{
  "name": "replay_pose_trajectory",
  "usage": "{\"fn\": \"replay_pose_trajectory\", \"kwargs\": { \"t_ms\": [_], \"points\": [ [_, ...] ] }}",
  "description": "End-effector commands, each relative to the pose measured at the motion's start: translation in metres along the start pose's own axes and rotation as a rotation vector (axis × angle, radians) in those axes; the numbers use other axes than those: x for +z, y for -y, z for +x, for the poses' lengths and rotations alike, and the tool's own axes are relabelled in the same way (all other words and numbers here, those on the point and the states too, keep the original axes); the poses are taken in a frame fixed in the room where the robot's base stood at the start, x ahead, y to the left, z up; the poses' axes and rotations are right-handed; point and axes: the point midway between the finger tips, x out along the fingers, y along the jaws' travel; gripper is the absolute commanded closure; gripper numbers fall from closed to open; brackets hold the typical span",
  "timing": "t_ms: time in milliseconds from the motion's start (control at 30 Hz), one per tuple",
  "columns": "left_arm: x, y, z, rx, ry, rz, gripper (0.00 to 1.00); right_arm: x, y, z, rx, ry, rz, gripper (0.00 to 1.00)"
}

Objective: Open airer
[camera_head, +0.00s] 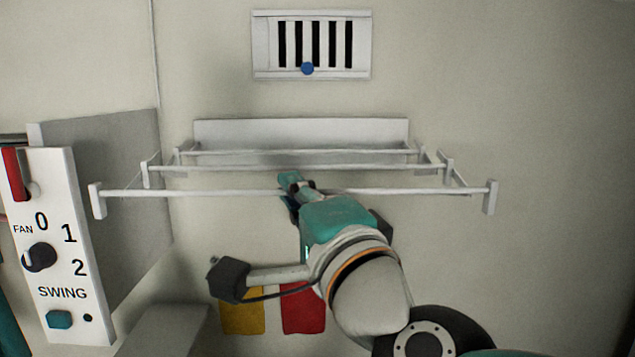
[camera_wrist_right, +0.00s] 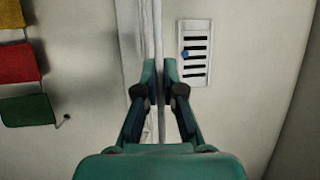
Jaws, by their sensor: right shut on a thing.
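The white wall airer (camera_head: 300,131) has several horizontal rails stretched out from its back plate toward me. Its front rail (camera_head: 400,193) is the nearest and widest, with a flat block at each end. My right gripper (camera_head: 290,183) is shut on the front rail, left of its middle. In the right wrist view the rail passes between the two fingertips (camera_wrist_right: 161,85) of my right gripper. My left gripper is not in view.
A wall vent (camera_head: 312,75) with a blue knob is above the airer. A white panel (camera_head: 66,245) with a fan dial and swing button stands at the left. Yellow (camera_head: 242,312) and red cloths (camera_head: 303,308) hang below the airer. The wall at right is clear.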

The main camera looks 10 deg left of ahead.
Motion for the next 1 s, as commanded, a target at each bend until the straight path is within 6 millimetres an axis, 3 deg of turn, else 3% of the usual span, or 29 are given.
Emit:
{"fn": "replay_pose_trajectory", "kwargs": {
  "t_ms": [100,467,500,633,1000],
  "points": [
    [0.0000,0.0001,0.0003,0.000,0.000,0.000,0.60,0.0089,-0.0037,-0.0036,0.010,0.019,0.000,1.00],
    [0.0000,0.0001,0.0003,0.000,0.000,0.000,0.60,0.0091,-0.0046,-0.0046,0.012,0.020,0.000,1.00],
    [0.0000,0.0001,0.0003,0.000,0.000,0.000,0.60,0.0091,-0.0047,-0.0046,0.012,0.020,0.000,0.87],
    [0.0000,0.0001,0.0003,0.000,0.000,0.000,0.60,0.0087,-0.0036,-0.0045,0.010,0.019,0.001,0.67],
    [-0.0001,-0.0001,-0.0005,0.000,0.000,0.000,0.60,0.0078,-0.0007,-0.0076,0.004,0.016,0.002,0.67]
  ]
}}
